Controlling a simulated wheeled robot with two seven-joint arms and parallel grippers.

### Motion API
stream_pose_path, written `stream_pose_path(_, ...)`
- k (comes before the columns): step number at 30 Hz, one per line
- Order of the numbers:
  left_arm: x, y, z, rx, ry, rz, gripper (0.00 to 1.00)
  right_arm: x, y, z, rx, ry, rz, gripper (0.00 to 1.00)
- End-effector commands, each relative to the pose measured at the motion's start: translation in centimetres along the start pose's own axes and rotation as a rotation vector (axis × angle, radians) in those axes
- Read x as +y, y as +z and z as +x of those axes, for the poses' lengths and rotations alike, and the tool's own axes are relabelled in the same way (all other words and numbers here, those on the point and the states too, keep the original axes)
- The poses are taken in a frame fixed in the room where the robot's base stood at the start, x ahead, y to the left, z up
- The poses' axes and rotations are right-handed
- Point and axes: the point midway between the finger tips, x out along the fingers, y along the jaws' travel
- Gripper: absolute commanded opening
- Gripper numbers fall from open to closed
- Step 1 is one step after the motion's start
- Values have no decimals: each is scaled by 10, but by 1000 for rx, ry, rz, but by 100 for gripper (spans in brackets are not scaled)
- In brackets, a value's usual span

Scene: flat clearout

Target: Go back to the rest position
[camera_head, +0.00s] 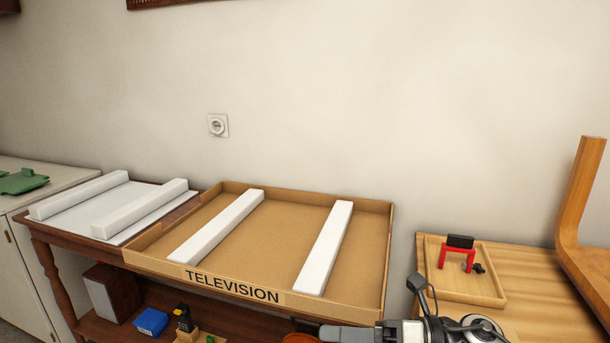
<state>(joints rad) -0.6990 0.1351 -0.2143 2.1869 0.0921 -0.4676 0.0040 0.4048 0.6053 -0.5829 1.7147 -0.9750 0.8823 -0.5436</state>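My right gripper (308,328) shows at the bottom edge, right of centre, with my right arm reaching in from the lower right. Its dark finger end points left, just below the front wall of the cardboard tray. An orange rounded thing (299,338) shows partly at its tip, cut off by the frame edge. I cannot tell whether the fingers touch it, or whether they are open or shut. My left gripper is not in view.
The open cardboard tray (270,232) marked TELEVISION holds two white foam bars. A white panel (118,232) with two more bars lies left of it. A wooden tray (467,290) with a red stand (443,256) sits right. A blue box (150,321) is on the lower shelf.

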Motion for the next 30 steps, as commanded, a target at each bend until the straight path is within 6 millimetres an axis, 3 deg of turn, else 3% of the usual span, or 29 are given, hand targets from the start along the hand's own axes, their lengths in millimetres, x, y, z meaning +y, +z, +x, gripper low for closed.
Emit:
stream_pose_path(1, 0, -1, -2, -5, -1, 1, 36, 10, -1, 8, -166, 53, 189, 34)
stream_pose_path(3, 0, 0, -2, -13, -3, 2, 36, 12, 3, 5, -392, 101, 461, 34)
stream_pose_path(5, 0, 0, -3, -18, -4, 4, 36, 4, 1, -6, -582, 128, 710, 34)
stream_pose_path(8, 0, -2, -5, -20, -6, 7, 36, -20, -22, -34, -886, 148, 1145, 34)
stream_pose_path(12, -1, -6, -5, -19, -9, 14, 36, -52, -95, -75, -1266, 132, 1732, 34)
stream_pose_path(15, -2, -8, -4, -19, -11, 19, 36, -58, -149, -91, -1451, 105, 2035, 34)
stream_pose_path(18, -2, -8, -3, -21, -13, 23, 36, -56, -187, -100, -1566, 83, 2228, 34)
stream_pose_path(21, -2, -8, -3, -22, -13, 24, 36, -52, -207, -103, -1624, 68, 2329, 34)
stream_pose_path(30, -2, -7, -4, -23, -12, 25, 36, -52, -214, -103, -1640, 60, 2361, 34)
